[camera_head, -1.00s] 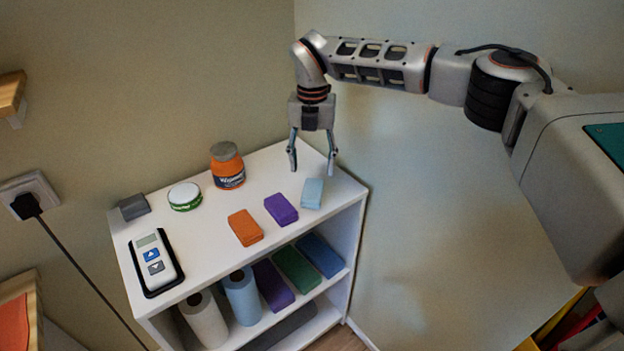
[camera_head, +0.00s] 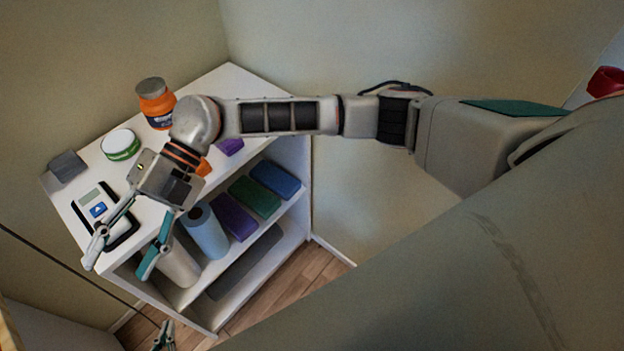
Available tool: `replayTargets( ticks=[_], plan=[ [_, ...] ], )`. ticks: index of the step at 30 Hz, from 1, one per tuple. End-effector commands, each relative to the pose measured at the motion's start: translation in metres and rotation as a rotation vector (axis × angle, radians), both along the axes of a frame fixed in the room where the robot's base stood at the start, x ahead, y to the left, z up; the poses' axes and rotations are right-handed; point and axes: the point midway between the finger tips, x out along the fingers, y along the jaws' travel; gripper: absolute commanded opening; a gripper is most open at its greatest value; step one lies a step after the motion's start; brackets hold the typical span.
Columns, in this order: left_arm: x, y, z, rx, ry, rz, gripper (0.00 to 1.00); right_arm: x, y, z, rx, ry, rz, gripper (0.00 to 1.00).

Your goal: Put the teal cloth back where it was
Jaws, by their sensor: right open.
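No thing that I can surely call the teal cloth shows now. A dark green folded piece (camera_head: 255,197) lies on the shelf below the top, between a blue piece (camera_head: 276,179) and a purple piece (camera_head: 234,216).
On the top stand an orange jar (camera_head: 157,108), a round green-white tin (camera_head: 120,145) and a grey block (camera_head: 67,165). An orange piece (camera_head: 204,167) and a purple piece (camera_head: 230,146) are partly hidden. Rolls (camera_head: 205,232) stand below. A dark cable (camera_head: 60,262) runs at left.

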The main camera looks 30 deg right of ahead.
Motion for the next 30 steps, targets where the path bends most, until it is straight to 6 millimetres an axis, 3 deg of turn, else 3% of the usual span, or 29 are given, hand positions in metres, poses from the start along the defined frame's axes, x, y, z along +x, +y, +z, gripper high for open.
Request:
replayTargets(
  ticks=[1,3,7,9,11,14,17,20,23,26,30],
  plan=[
    [0.0,0.0,0.0,0.0,0.0,0.0,0.0,-0.024,0.015,0.02,0.12,0.053,-0.006,0.54],
    [0.0,0.0,0.001,0.0,-0.001,0.0,0.0,-0.045,0.029,0.053,0.278,0.116,-0.036,0.54],
    [0.0,0.0,0.001,0.0,-0.001,0.0,0.0,-0.061,0.033,0.117,0.544,0.236,-0.141,0.54],
    [0.0,0.0,0.001,-0.001,-0.002,0.0,0.0,-0.054,0.025,0.143,0.664,0.306,-0.23,0.54],
    [0.0,0.0,0.001,-0.001,-0.002,0.0,0.0,-0.04,0.015,0.157,0.75,0.367,-0.326,0.54],
    [0.001,0.0,0.001,-0.001,-0.002,0.0,0.0,0.0,-0.007,0.157,0.846,0.476,-0.527,0.54],
    [0.001,0.0,0.001,-0.001,-0.002,0.0,0.0,0.045,-0.038,0.13,0.894,0.585,-0.757,0.54],
    [0.001,0.0,0.001,-0.001,-0.002,0.0,0.0,0.082,-0.076,0.084,0.903,0.692,-0.998,0.54],
    [0.001,0.0,0.001,-0.001,-0.002,0.0,0.0,0.105,-0.121,0.022,0.868,0.794,-1.243,0.54],
    [0.001,0.0,0.001,-0.001,-0.002,0.0,0.0,0.109,-0.17,-0.051,0.792,0.892,-1.485,0.54],
    [0.001,0.0,0.001,-0.001,-0.002,0.0,0.0,0.082,-0.238,-0.157,0.628,1.016,-1.791,0.54]
  ],
)
